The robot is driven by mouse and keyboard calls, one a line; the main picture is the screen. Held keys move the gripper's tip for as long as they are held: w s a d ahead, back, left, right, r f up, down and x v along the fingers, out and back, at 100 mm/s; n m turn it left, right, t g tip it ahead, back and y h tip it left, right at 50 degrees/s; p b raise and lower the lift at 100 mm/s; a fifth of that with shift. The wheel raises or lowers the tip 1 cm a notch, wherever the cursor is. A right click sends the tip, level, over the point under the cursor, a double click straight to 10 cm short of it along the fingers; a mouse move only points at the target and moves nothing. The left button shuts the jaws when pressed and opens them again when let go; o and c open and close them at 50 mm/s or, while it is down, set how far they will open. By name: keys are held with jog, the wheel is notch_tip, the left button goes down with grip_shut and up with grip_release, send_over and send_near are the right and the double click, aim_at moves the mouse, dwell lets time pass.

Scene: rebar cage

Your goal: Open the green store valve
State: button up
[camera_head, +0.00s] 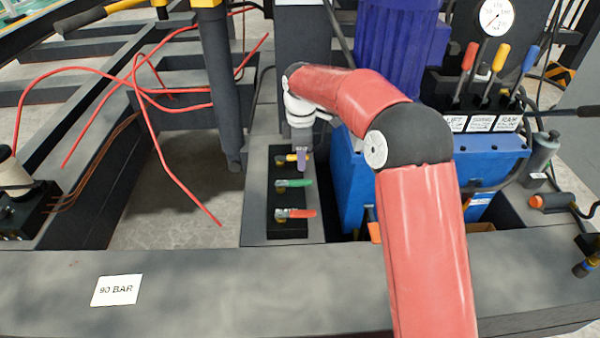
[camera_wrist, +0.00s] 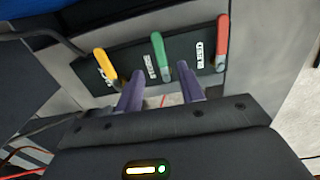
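The green store valve (camera_head: 294,183) is the middle of three levers on a black plate in the head view. Its green handle also shows in the wrist view (camera_wrist: 158,48), upright in the picture between the yellow and red handles. My gripper (camera_head: 301,158) is above the plate near the yellow lever in the head view. In the wrist view its two purple fingers (camera_wrist: 160,84) are apart with nothing between them, just below the green handle in the picture. The label beside the green handle is partly readable.
A yellow lever (camera_wrist: 105,62) and a red bleed lever (camera_wrist: 222,40) flank the green one closely. A blue tank (camera_head: 350,180) and several control levers (camera_head: 485,75) stand to the right. A "90 BAR" card (camera_head: 116,290) lies on the front beam. Red cables (camera_head: 150,95) hang at left.

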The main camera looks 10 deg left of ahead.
aim_at(300, 182)
notch_tip(300, 182, down, 8)
jog(key=shift+a+f+b, duration=0.15)
jog(key=shift+b, duration=0.65)
grip_shut()
